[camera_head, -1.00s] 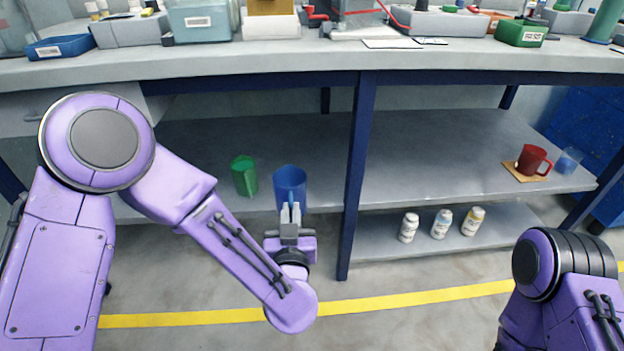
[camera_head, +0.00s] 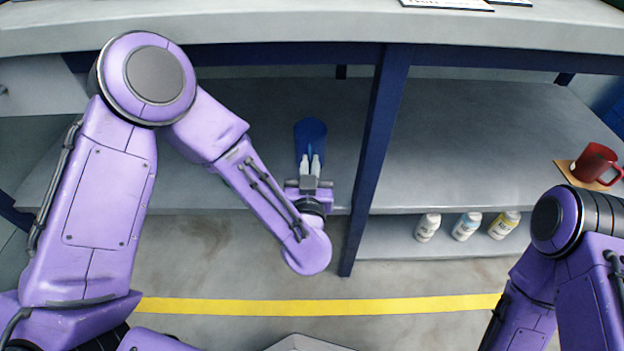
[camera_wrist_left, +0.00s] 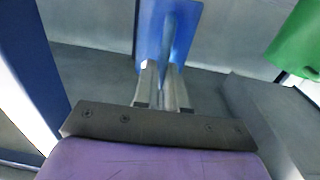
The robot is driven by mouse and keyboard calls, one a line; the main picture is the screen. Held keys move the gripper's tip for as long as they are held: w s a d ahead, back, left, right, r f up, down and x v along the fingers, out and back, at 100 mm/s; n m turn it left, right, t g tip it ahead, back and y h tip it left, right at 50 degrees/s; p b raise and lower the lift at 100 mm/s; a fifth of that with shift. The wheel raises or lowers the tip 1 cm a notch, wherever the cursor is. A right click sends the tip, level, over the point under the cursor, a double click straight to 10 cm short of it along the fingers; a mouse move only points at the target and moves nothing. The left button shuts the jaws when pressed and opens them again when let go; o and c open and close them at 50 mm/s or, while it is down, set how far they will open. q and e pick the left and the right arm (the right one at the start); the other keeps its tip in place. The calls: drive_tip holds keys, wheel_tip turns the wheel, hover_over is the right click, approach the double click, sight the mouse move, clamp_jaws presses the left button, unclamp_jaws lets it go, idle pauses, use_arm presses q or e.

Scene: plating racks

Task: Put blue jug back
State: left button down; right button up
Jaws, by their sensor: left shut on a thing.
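The blue jug (camera_head: 310,132) is at the front of the left bay of the shelf under the bench in the head view. My left gripper (camera_head: 309,163) is shut on it, with both fingers on its near side. In the left wrist view the jug (camera_wrist_left: 150,28) is straight ahead, and the fingers of my left gripper (camera_wrist_left: 162,72) close on its handle. Whether the jug's base touches the shelf I cannot tell. My right arm shows at the right edge of the head view, but its gripper is out of view.
A dark blue post (camera_head: 379,150) stands close right of the jug. A red mug (camera_head: 594,160) sits on a cork mat (camera_head: 565,172) in the right bay. Several white bottles (camera_head: 466,226) stand on the lower shelf. A green mug (camera_wrist_left: 299,40) shows in the left wrist view.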

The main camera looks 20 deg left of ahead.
use_arm(q)
wheel_tip(320, 180, down, 6)
drive_tip(key=shift+r+b, duration=0.25)
drive_tip(key=shift+b, duration=0.8)
drive_tip(key=shift+r, duration=0.1)
drive_tip(key=c, duration=1.2)
unclamp_jaws()
